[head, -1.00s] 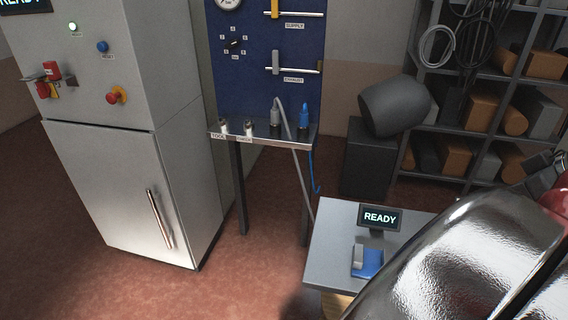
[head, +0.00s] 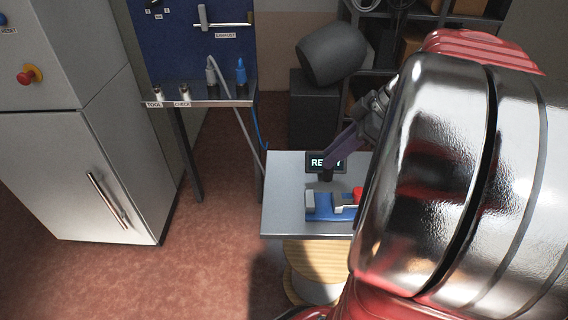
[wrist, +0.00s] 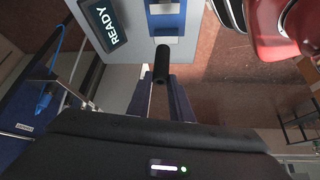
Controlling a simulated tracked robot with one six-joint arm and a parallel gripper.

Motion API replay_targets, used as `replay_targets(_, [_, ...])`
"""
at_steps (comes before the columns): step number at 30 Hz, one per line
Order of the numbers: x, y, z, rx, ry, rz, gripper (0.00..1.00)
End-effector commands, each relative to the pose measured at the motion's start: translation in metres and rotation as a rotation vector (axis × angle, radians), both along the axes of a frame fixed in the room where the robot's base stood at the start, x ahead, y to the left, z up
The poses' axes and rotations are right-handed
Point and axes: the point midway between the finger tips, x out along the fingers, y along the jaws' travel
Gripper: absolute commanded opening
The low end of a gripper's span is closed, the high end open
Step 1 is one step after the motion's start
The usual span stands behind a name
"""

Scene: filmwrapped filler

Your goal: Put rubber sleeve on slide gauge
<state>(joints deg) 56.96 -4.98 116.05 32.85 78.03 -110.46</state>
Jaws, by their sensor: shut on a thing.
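A black tube, which looks like the rubber sleeve (wrist: 161,64), is between the fingers of my gripper (wrist: 161,84) in the wrist view. My gripper is shut on it. In the head view my gripper (head: 328,170) reaches down in front of the display, above the grey table. The blue device on the table, which looks like the slide gauge (head: 322,213), has a grey upright block at its left and a red part at its right. My arm hides its right end. The gauge also shows at the top of the wrist view (wrist: 174,24), beyond the sleeve.
A READY display (head: 320,161) stands on the grey table (head: 282,205), behind the gauge. A grey cabinet (head: 90,170) and a steel shelf (head: 225,102) with tool and check spots stand at the left. A dark drum (head: 330,52) is behind. Red floor lies clear between cabinet and table.

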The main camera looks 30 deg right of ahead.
Motion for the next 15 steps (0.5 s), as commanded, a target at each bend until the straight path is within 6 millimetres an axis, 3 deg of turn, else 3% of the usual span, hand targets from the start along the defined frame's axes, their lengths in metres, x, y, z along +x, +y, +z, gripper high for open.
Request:
replay_targets(10, [0.0, 0.0, -0.002, 0.0, 0.0, -0.001, 0.0])
replay_targets(15, [0.0, 0.0, -0.021, 0.003, 0.002, -0.001, 0.0])
